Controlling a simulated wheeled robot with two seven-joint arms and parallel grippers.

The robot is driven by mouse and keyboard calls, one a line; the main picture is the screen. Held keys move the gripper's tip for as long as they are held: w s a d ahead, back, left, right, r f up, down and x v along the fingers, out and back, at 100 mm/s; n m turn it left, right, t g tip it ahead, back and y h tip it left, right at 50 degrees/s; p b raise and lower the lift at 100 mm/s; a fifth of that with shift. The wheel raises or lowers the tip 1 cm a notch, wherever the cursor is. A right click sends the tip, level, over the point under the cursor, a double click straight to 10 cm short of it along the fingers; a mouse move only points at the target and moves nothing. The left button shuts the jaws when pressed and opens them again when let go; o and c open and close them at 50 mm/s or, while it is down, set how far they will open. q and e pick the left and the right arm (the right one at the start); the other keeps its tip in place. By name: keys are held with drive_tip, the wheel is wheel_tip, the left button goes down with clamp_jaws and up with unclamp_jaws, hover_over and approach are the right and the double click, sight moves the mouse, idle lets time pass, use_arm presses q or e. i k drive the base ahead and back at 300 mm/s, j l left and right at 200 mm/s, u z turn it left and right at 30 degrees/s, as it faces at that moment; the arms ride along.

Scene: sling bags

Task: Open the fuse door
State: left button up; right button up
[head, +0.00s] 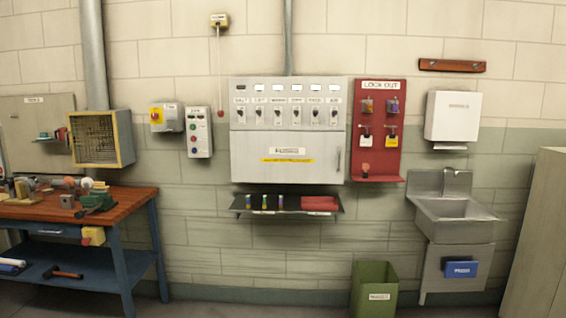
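The fuse door (286,157) is the wide grey lower panel of the metal cabinet on the wall, in the middle of the head view. It looks closed, with a white label and a yellow strip on its front. A vertical handle (339,160) sits near its right edge. Above the door is a row of several labelled switches (286,114) with small white windows. Neither of my grippers shows in the head view.
A narrow shelf (287,214) with small coloured items juts out below the cabinet. A red lockout board (378,135) hangs close to the right. A workbench (130,205) stands left, a sink (452,215) right, and a green bin (374,287) on the floor.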

sight(256, 157)
drive_tip(key=i+l, duration=0.3)
drive_tip(key=i+l+z, duration=0.15)
drive_tip(key=i+l, duration=0.2)
drive_tip(key=i, duration=0.2)
drive_tip(key=i+l, duration=0.25)
drive_tip(key=i, duration=0.15)
